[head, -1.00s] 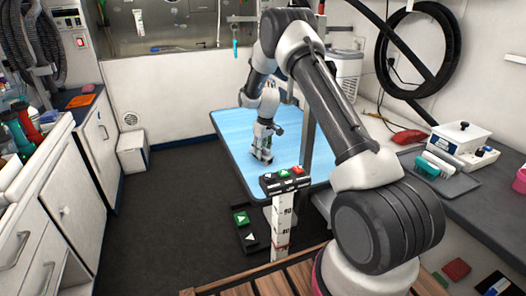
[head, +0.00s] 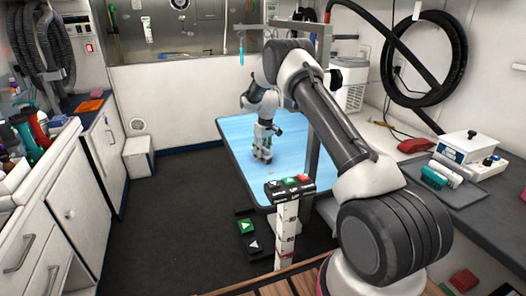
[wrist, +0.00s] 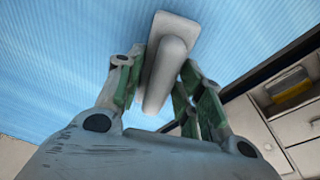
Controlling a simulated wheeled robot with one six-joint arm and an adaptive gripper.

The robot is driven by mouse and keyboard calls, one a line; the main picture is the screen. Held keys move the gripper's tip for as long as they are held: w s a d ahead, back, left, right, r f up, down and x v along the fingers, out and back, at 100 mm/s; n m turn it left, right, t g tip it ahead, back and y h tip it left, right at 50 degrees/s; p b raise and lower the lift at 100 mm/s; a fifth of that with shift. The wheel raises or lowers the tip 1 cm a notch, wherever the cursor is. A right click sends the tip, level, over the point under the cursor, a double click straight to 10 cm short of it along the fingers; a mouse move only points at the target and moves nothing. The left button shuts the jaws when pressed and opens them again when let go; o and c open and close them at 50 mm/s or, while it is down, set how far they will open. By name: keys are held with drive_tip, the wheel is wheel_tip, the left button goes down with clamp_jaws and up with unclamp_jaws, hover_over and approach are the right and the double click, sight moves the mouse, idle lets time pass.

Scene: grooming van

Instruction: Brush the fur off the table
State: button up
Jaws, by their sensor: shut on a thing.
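The grooming table (head: 248,176) has a ribbed light-blue top, and its surface also fills much of the wrist view (wrist: 50,70). I can make out no fur on the visible tabletop.
A grey upright and my arm partly cover the right side. A counter (head: 480,195) with a white device (head: 468,145) lies right; cabinets (head: 55,215) stand left. Dark floor (head: 170,215) is clear between.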

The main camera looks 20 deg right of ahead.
drive_tip(key=shift+w, duration=1.6)
drive_tip(key=shift+s+r, duration=0.1)
drive_tip(key=shift+s, duration=1.5)
drive_tip(key=shift+s+f, duration=0.15)
drive_tip(key=shift+s, duration=2.6)
drive_tip(key=shift+s+f, duration=0.1)
drive_tip(key=shift+s, duration=4.2)
drive_tip(key=shift+r, duration=0.15)
wheel_tip(320, 180, up, 6)
drive_tip(key=shift+w, duration=0.15)
drive_tip(key=shift+r, duration=1.5)
